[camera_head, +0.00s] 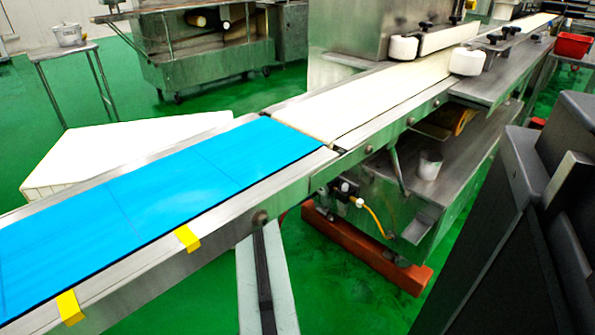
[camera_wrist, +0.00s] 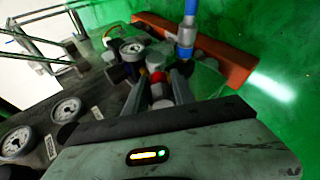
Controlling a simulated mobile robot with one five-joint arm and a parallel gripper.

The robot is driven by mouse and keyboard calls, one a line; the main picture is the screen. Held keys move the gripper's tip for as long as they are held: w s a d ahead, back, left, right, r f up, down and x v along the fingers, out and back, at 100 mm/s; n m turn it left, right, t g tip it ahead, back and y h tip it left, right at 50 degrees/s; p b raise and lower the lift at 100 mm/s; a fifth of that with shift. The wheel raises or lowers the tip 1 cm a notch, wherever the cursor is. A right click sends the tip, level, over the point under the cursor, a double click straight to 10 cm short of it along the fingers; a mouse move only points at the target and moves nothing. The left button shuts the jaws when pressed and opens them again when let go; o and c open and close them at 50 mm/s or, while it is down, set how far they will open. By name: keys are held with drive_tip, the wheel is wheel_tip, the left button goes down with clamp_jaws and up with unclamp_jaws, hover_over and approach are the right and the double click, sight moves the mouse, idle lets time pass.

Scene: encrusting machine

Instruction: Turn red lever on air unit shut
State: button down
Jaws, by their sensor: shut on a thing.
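In the wrist view, my gripper (camera_wrist: 157,88) has its two dark fingers on either side of a small red part, which looks like the red lever (camera_wrist: 157,77). The fingers are closed on it, and they hide much of its shape. The air unit (camera_wrist: 133,48) lies just beyond the fingertips, with a round gauge and dark fittings. In the head view, what looks like the air unit (camera_head: 345,190) sits under the conveyor's side, with a yellow hose. The lever and my gripper cannot be made out there.
A blue-topped pipe fitting (camera_wrist: 187,30) stands close beside the right finger in the wrist view. An orange beam (camera_wrist: 210,55) lies behind. Round gauges (camera_wrist: 67,110) on a dark panel are at the left. The conveyor's blue belt (camera_head: 150,190) runs above open green floor.

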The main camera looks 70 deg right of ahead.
drive_tip(key=c, duration=1.1)
unclamp_jaws()
drive_tip(key=shift+a, duration=0.1)
drive_tip(key=shift+o, duration=0.2)
drive_tip(key=shift+s, duration=0.1)
